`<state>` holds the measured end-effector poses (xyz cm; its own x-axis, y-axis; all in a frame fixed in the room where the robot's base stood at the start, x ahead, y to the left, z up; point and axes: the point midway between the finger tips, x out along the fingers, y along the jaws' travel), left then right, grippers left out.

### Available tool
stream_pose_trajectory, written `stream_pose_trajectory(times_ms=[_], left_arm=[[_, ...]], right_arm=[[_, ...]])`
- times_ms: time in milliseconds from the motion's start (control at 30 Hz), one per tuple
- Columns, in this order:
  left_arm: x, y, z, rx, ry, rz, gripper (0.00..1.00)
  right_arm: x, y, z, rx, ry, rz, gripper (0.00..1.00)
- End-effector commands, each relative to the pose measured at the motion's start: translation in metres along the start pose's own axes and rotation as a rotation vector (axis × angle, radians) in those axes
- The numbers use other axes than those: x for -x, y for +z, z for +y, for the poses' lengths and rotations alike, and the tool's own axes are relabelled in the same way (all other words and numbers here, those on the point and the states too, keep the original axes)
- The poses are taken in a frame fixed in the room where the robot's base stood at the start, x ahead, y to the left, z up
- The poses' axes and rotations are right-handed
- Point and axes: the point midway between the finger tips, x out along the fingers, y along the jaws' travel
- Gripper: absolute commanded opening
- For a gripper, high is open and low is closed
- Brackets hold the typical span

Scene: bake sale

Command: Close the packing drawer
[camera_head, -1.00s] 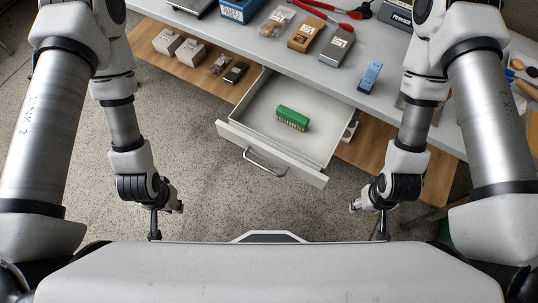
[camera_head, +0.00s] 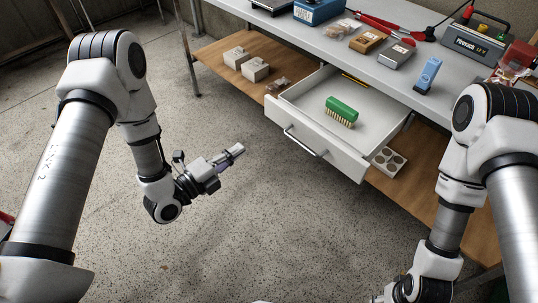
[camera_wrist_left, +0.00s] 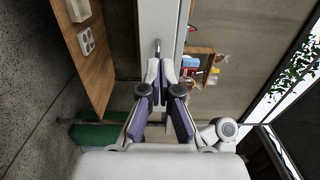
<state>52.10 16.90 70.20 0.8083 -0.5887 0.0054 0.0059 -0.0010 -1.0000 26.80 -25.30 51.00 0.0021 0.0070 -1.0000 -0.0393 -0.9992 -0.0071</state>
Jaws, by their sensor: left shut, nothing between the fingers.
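The white packing drawer (camera_head: 352,158) is pulled out from under the grey table, with a metal bar handle (camera_head: 303,141) on its front. A green brush (camera_head: 341,108) with pale bristles lies inside it. My left gripper (camera_head: 239,150) is shut and empty, in front of and left of the handle, apart from it and pointing toward it. In the left wrist view the shut fingertips (camera_wrist_left: 161,70) point toward the white drawer front (camera_wrist_left: 155,16) and its handle (camera_wrist_left: 157,45). My right gripper is mostly cut off at the bottom edge; its jaws do not show clearly.
The grey table (camera_head: 455,84) holds a blue box, packets, red-handled tools and a blue device (camera_head: 428,74). The wooden shelf (camera_head: 215,48) below carries two pale boxes and a muffin tray (camera_head: 388,161). The floor before the drawer is clear.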

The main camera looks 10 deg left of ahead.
Motion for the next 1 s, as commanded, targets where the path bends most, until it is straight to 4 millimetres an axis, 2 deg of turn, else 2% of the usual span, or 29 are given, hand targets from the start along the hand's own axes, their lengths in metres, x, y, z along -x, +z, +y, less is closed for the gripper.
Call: stream_pose_trajectory(times_ms=[33,167,267,700,833,1000], left_arm=[[-0.001,0.0,0.004,-0.001,-0.001,0.0,0.0],[-0.011,0.0,0.001,-0.004,0.0,0.003,0.0],[-0.027,-0.001,0.001,-0.003,0.0,0.004,0.0],[-0.119,-0.001,0.001,-0.002,0.001,0.001,0.0],[-0.135,0.0,0.002,0.0,0.003,0.0,0.0],[-0.141,0.0,0.002,0.002,0.003,-0.001,0.0]], right_arm=[[-0.005,-0.001,0.0,0.0,0.0,0.002,0.51],[-0.002,-0.001,0.0,0.0,0.0,0.002,0.51],[-0.002,0.0,0.0,0.0,0.0,0.001,0.51],[-0.005,0.0,0.0,0.0,0.0,0.0,0.51],[-0.006,0.0,0.0,0.0,0.0,0.0,0.51],[-0.006,0.0,0.0,0.0,0.0,0.0,0.51]])
